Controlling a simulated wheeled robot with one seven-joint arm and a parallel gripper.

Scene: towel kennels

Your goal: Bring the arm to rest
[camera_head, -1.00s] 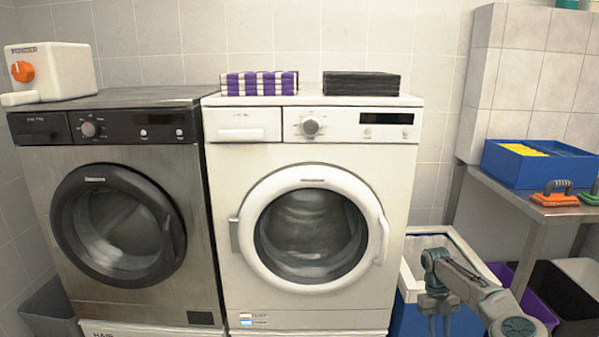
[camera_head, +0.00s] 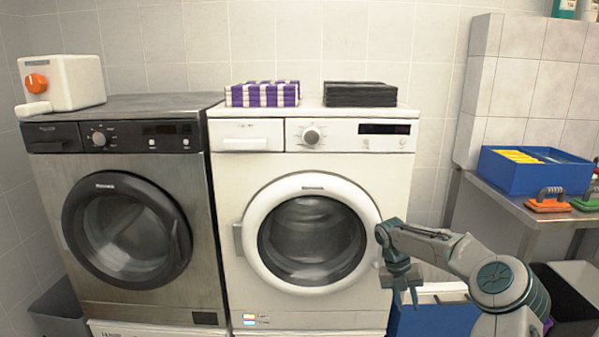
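My gripper (camera_head: 407,296) hangs at the end of my bent arm, right of the white washer's door, in front of the blue bin. Its fingers point down with a small gap between them, and nothing shows in it. The white washer (camera_head: 225,185) has its round door shut. A purple-and-white striped towel stack (camera_head: 262,94) and a black towel stack (camera_head: 360,94) lie on its top. My gripper is well below and right of both stacks.
A dark steel washer (camera_head: 195,240) stands left, with a white dispenser (camera_head: 75,82) on top. A blue bin (camera_head: 435,320) is behind my arm. A metal table (camera_head: 515,207) at right holds a blue box (camera_head: 540,176) and an orange-based brush (camera_head: 548,205).

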